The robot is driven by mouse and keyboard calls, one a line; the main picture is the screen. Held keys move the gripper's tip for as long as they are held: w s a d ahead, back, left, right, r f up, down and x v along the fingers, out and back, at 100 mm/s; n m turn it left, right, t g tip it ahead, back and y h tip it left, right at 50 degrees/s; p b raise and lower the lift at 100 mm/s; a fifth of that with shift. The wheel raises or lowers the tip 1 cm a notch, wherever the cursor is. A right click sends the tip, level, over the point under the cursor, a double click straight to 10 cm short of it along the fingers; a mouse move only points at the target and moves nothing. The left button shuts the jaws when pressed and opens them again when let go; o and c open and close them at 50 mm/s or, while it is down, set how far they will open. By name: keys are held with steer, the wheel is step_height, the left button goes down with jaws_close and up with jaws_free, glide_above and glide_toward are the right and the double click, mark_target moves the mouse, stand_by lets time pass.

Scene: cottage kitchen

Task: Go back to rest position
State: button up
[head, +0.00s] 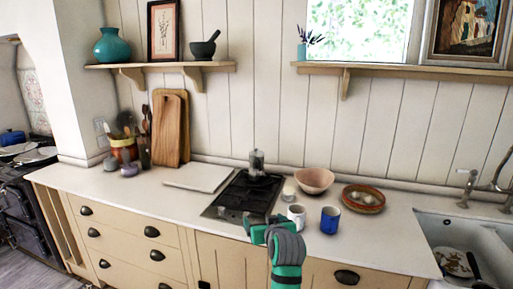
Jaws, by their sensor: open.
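My gripper (262,223), at the end of my teal and grey arm, is at the front edge of the counter (150,188), low in the middle of the head view. It is open, and I see nothing held in it. My arm hides part of the cabinet front below. A white mug (296,215) and a blue mug (330,220) stand on the counter just to the right of my gripper. I cannot tell how far the white mug is from it.
A black cooktop (246,195) with a moka pot (257,163) lies behind my gripper. A pink bowl (314,180) and a brown dish (363,198) stand at the back right. A sink (455,226) is at the far right. The counter's left front is clear.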

steer(key=s+a+f+m+h, duration=0.1)
steer(key=s+f, duration=0.4)
steer(key=f, duration=0.4)
steer(key=s+f+m, duration=0.1)
steer(key=s+f, duration=0.4)
steer(key=f, duration=0.4)
steer(key=s+f+h, duration=0.1)
steer(key=s+f, duration=0.9)
steer(key=s, duration=0.6)
steer(key=s+a+f+t+h, duration=0.1)
steer(key=s+f, duration=0.1)
steer(key=s, duration=1.8)
steer(key=s+r, duration=0.4)
steer(key=s, duration=0.3)
steer(key=s+r+t, duration=0.1)
steer(key=s+r, duration=0.3)
steer(key=s, duration=0.4)
steer(key=shift+s+a, duration=0.25)
steer(key=shift+a, duration=0.05)
steer(key=shift+r, duration=0.1)
steer(key=shift+c, duration=0.5)
